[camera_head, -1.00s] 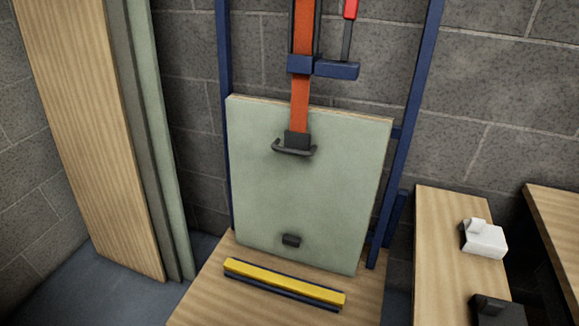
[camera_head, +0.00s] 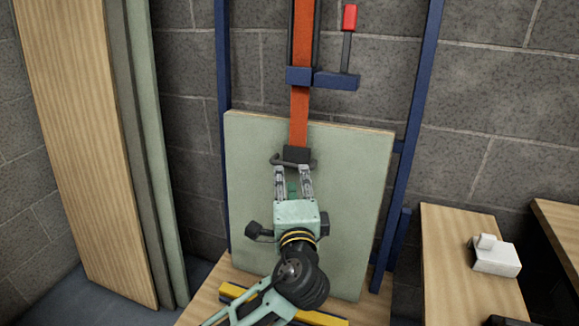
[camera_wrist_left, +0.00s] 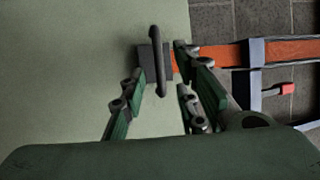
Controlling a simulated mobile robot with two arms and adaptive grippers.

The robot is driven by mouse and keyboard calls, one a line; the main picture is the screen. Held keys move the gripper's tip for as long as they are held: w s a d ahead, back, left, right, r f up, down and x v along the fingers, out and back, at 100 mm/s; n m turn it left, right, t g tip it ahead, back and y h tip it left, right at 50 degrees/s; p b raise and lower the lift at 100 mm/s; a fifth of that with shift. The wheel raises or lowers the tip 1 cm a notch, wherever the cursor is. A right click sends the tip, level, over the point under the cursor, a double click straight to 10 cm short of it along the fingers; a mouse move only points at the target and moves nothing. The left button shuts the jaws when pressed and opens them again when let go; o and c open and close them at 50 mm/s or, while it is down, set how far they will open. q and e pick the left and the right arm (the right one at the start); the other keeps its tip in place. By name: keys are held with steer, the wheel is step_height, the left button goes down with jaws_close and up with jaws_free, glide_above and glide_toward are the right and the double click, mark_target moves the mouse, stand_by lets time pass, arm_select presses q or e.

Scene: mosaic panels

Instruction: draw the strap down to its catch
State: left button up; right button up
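The orange strap (camera_head: 300,110) hangs down over the top edge of a pale green panel (camera_head: 350,190). It ends in a dark end block (camera_head: 296,153) with a crosswise bar handle, which also shows in the left wrist view (camera_wrist_left: 157,60). My left gripper (camera_head: 292,172) reaches up from below, its two fingers apart just under the handle. In the left wrist view the fingers are spread, with the handle beyond and between them and nothing gripped. The catch is hidden behind my left arm. My right gripper is not in view.
A blue frame (camera_head: 222,90) with a crosspiece and a red-handled lever (camera_head: 349,17) stands behind the panel. A yellow bar (camera_head: 233,291) lies at the panel's foot. Tall boards (camera_head: 85,150) lean at left. A white block (camera_head: 495,258) sits on a wooden bench at right.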

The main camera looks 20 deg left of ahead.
mark_target(290, 167)
arm_select(q)
steer(key=x, duration=0.7)
steer(key=shift+f+b, duration=0.1)
steer(key=shift+b, duration=0.25)
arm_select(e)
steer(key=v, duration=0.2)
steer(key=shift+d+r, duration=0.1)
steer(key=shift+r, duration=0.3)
arm_select(q)
steer(key=shift+c, duration=0.4)
jaws_close()
